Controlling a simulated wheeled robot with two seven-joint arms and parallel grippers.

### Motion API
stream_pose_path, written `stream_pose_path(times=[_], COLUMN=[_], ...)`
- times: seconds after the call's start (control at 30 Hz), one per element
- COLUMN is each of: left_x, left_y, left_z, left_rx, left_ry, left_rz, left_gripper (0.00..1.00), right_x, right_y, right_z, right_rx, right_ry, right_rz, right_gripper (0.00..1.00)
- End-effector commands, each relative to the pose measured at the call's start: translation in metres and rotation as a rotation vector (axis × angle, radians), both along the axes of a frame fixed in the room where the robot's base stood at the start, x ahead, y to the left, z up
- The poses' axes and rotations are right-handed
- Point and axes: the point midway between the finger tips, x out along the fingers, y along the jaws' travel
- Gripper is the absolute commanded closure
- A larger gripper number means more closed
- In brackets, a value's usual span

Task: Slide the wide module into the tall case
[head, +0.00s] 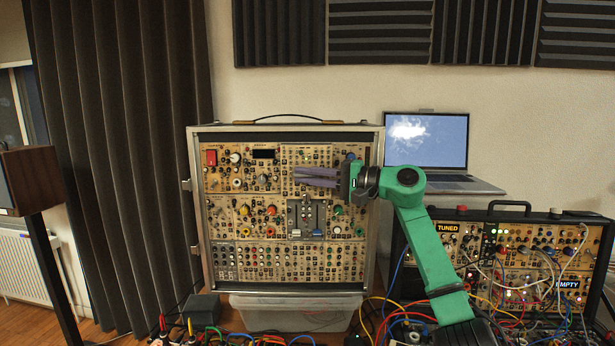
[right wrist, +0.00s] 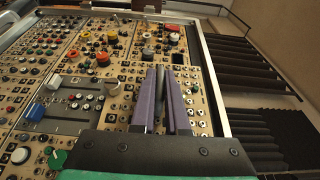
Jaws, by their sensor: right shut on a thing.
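The tall case (head: 285,129) stands upright in the middle of the head view, with a pale metal frame and rows of tan module panels. Its metal edge also shows in the right wrist view (right wrist: 211,80). My right gripper (head: 298,177) reaches in from the right, its purple fingers in front of the upper rows. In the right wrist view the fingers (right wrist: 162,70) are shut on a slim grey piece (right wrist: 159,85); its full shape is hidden. I cannot tell which panel is the wide module, or whether the held piece belongs to it. My left gripper is out of view.
A smaller case (head: 513,214) with patch cables and labels "TUNED" and "EMPTY" stands at the right, a laptop (head: 428,142) behind it. A clear plastic bin (head: 290,312) sits below the tall case. Loose cables and a dark box (head: 202,308) lie in front. A curtain (head: 120,150) hangs left.

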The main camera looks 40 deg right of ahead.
Motion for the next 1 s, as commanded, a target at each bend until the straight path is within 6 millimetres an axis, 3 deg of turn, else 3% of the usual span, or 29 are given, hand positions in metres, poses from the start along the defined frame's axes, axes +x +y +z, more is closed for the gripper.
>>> stream_pose_path(times=[1.0], left_x=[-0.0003], left_y=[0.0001], left_z=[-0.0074], left_rx=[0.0], left_ry=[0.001], left_rz=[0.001], left_gripper=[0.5], right_x=[-0.0002], right_y=[-0.0002], right_z=[0.0013], right_rx=[0.001], right_ry=[-0.002], right_rz=[-0.001], right_gripper=[1.0])
